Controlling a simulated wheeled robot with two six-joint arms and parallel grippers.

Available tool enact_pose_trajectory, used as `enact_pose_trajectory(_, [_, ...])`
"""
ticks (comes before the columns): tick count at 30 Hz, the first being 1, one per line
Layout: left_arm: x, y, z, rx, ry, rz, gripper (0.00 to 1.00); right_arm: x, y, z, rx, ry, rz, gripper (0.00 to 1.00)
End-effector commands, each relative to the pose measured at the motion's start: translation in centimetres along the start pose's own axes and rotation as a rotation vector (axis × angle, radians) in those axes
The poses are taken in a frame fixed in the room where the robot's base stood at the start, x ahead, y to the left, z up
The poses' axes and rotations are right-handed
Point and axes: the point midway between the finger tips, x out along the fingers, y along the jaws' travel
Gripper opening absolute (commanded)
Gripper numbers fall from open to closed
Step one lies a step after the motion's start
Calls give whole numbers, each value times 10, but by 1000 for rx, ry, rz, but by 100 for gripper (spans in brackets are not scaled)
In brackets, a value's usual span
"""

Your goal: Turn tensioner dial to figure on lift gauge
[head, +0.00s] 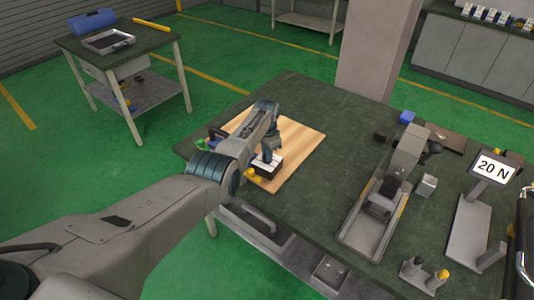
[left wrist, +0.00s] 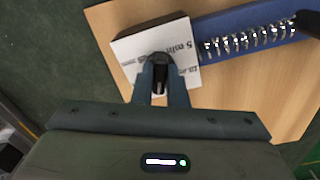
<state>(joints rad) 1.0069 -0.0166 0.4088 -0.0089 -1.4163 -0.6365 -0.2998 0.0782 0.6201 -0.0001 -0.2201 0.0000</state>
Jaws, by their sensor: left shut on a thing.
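My left gripper (head: 268,155) reaches down over a small dark box with a white top (head: 265,168) on the wooden board. In the left wrist view the gripper (left wrist: 161,78) is shut on a black knob (left wrist: 160,62) on that white top (left wrist: 130,52). Print reading "5 min" shows beside the knob; the other marks are too small or partly covered to read. The knob's pointer cannot be made out. A gauge display (head: 493,168) on a grey stand at the right reads "20 N". My right gripper is not in view.
A blue block with a metal coil (left wrist: 247,38) lies beside the white-topped box on the wooden board (head: 300,145). A grey fixture (head: 365,220) and small pegs (head: 425,275) stand at the right of the dark table (head: 335,112). A side table (head: 70,45) stands back left.

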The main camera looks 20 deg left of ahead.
Motion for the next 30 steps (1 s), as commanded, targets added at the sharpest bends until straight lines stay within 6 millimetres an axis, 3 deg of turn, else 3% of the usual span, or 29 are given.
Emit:
enact_pose_trajectory(15, [-2,-2,-1,450,2,-3,0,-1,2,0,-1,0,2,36])
enact_pose_trajectory(30, [-1,-2,-1,639,2,-3,0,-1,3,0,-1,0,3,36])
